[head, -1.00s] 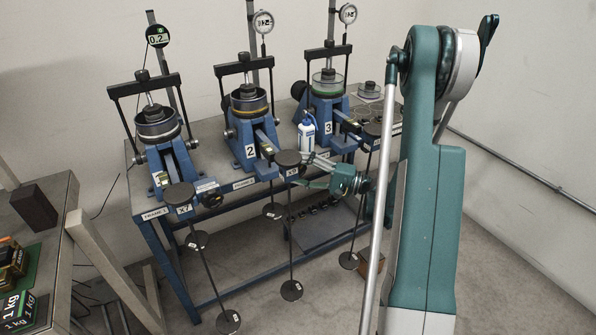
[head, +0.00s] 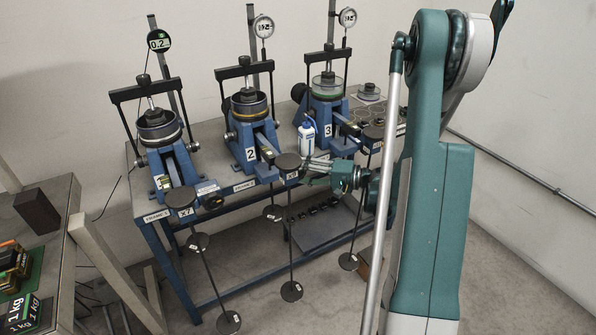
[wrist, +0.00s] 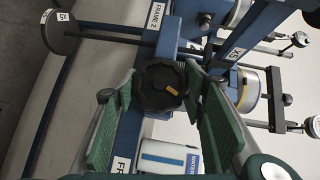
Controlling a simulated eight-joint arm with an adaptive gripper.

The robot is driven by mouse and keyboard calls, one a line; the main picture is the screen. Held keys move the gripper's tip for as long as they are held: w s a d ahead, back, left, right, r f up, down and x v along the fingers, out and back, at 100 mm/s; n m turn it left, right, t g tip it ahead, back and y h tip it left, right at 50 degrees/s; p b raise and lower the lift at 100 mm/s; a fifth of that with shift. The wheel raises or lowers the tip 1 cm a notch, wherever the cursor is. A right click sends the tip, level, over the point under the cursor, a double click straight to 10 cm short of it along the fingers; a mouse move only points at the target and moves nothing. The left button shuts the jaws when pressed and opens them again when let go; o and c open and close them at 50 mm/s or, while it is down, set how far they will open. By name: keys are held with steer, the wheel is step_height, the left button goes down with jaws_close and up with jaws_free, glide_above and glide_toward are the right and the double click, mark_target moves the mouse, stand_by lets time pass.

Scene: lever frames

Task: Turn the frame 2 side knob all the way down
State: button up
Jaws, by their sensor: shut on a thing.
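Frame 2 (head: 245,150) is the blue middle press with a dial gauge, and its label (wrist: 155,17) shows in the wrist view. Its side knob (wrist: 160,88) is black and lobed, with a small orange-tan mark on its face. The knob sits between the green-padded fingers of my gripper (wrist: 161,86), which are shut on it from both sides. In the head view my gripper (head: 316,166) reaches in from the right beside frame 2's front, just past the round weight-hanger disc (head: 288,161). The knob is hidden there.
Frame 1 (head: 170,165) stands to the left and frame 3 (head: 326,118) to the right. A white-and-blue water bottle (head: 306,138) stands close to my gripper, also in the wrist view (wrist: 168,157). Hanger rods with discs hang in front of the bench.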

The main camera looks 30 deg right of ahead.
steer(key=shift+n+g+h+p, duration=0.3)
steer(key=shift+n+g+h, duration=0.2)
steer(key=shift+n, duration=0.1)
steer(key=o, duration=0.9)
steer(key=v, duration=1.2)
